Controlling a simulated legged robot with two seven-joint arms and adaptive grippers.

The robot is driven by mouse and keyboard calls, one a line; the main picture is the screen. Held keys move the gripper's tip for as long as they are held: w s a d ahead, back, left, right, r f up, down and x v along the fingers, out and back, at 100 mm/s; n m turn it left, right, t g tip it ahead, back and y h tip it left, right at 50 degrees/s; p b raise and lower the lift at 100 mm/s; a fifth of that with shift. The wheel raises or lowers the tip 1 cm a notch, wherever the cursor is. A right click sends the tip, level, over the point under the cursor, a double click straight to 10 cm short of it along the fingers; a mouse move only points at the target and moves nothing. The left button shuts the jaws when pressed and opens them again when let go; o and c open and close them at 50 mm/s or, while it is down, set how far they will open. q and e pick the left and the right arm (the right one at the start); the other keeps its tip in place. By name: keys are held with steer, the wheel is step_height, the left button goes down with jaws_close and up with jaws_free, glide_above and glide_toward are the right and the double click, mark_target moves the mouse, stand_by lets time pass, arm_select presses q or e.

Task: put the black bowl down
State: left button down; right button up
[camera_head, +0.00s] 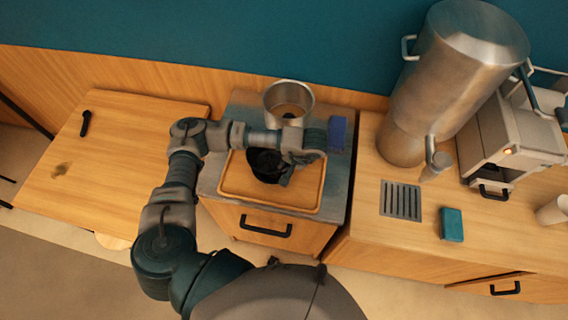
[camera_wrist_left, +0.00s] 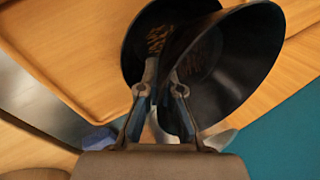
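In the left wrist view, a black bowl (camera_wrist_left: 248,62) is close to the camera and tilted. Its wall lies between the two fingers of my left gripper (camera_wrist_left: 160,92), which is shut on it near the rim. A second dark bowl-like shape (camera_wrist_left: 138,50) with brownish contents shows behind it, over the wooden tray (camera_wrist_left: 50,45). In the head view, my left gripper (camera_head: 290,172) is over the tray (camera_head: 285,198), and black bowl surface (camera_head: 265,160) shows beside it. The gripper and wrist hide part of the bowl there; I cannot separate the two shapes. My right gripper is not in view.
A steel pot (camera_head: 289,98) with dark contents stands behind the tray, and a blue block (camera_head: 337,133) is to its right. A large steel urn (camera_head: 440,80), a coffee machine (camera_head: 515,135) and a teal block (camera_head: 452,224) are on the right counter. The left wooden table (camera_head: 120,155) is mostly clear.

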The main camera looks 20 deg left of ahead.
arm_select(q)
steer(key=shift+d+f, duration=0.15)
steer(key=shift+f, duration=0.05)
steer(key=shift+d, duration=0.25)
steer(key=shift+d+f+b, duration=0.15)
steer(key=shift+d+b, duration=0.3)
steer(key=shift+b, duration=0.05)
steer(key=shift+d, duration=0.1)
steer(key=c, duration=1.5)
jaws_free()
steer(key=shift+o, duration=0.9)
steer(key=shift+a, duration=0.75)
steer(key=shift+p+v, duration=1.05)
steer(key=shift+v, duration=0.05)
steer(key=v, duration=1.1)
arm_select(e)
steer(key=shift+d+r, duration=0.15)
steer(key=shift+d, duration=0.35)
